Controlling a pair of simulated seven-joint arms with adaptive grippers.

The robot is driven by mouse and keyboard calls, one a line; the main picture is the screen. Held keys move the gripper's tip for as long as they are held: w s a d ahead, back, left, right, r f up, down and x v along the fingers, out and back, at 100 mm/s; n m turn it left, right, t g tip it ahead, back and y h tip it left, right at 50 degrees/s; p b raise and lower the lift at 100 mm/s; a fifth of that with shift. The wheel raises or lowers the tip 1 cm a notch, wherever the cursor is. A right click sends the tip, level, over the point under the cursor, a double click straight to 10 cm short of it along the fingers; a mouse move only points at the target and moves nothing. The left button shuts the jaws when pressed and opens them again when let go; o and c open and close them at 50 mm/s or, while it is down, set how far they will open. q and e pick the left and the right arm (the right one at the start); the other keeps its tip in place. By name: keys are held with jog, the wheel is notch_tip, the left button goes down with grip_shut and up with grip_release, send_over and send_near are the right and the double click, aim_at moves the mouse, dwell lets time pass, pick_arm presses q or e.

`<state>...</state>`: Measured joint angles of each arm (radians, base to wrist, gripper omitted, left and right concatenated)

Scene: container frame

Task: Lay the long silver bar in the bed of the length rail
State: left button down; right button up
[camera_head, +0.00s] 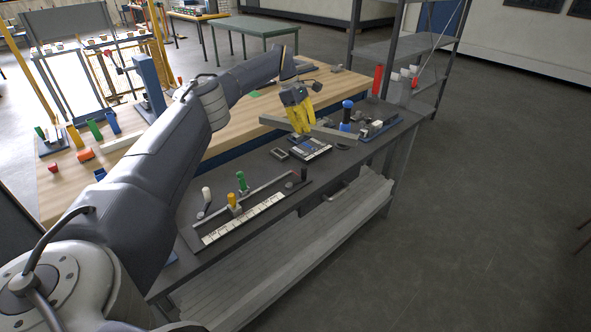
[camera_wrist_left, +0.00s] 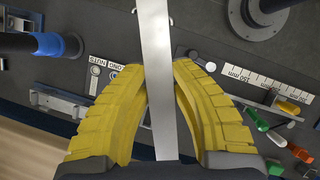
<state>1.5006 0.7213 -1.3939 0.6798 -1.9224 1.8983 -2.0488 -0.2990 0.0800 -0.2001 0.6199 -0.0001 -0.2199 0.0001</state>
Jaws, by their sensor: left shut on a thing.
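My left gripper (camera_head: 300,126) has yellow fingers shut on the long silver bar (camera_head: 335,134). It holds the bar roughly level above the far part of the dark bench. In the left wrist view the bar (camera_wrist_left: 156,50) runs between the yellow fingers (camera_wrist_left: 160,90) and out past the top edge. The length rail (camera_head: 242,218), with its white scale strip, lies on the near part of the bench, apart from the bar. A yellow-topped and a green-topped piece stand at the rail. Its scale (camera_wrist_left: 255,87) shows at the right of the left wrist view. My right gripper is not in view.
A labelled plate device (camera_head: 310,149) lies below the bar. A blue-topped post (camera_head: 346,115) stands close to the bar's right end, with a blue-based fixture (camera_head: 380,128) beyond. A wooden table (camera_head: 225,135) with coloured pieces adjoins the bench.

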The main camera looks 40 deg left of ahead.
pick_arm(q)
notch_tip(320, 180, down, 16)
jog(key=shift+f, duration=0.15)
dwell(0.6)
jog(key=shift+f, duration=0.1)
jog(key=c, duration=1.5)
grip_release()
